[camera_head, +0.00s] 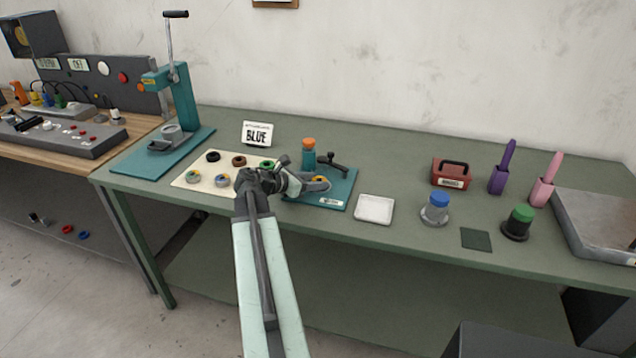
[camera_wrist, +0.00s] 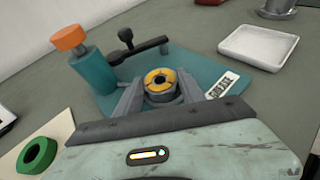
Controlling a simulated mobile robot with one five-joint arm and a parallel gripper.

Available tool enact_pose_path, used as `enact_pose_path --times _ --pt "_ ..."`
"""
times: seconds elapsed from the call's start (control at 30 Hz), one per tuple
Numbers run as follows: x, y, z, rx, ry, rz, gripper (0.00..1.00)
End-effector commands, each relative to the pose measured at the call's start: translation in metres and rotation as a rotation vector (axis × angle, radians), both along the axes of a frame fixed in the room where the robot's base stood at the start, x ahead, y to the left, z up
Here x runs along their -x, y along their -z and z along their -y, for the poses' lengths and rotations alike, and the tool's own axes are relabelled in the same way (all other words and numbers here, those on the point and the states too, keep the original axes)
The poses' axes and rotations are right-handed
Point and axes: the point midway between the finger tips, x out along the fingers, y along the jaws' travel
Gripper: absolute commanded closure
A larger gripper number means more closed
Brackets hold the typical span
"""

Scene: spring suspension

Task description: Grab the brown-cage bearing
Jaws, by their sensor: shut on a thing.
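My gripper (camera_wrist: 158,92) is over the teal fixture plate (camera_wrist: 205,82), shut on a grey bearing with a yellow-orange cage (camera_wrist: 161,77). The bearing sits between the two fingers, its ring face up and its centre dark. I cannot tell whether it rests on the fixture or is lifted from it. In the head view my gripper (camera_head: 318,184) partly hides the bearing. Two small grey bearings with coloured middles, the left one (camera_head: 193,176) and the right one (camera_head: 222,180), lie on the cream mat (camera_head: 205,165).
An orange-topped teal post (camera_wrist: 80,55) and a black lever (camera_wrist: 135,45) stand close behind my gripper. Black, brown (camera_head: 239,160) and green (camera_wrist: 38,155) rings lie on the mat. A white tray (camera_head: 374,208) is to the right. A press (camera_head: 180,100) stands at left.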

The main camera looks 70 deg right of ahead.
Motion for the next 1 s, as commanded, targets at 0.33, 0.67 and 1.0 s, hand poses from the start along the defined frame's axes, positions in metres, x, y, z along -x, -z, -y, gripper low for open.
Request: enact_pose_path --times 0.33,0.67,1.0 --pt "0.001 -0.043 0.000 -0.001 0.001 -0.001 1.00" --pt "0.001 -0.102 0.001 -0.001 0.001 -0.001 1.00" --pt "0.000 -0.100 0.001 -0.001 0.000 -0.002 1.00"
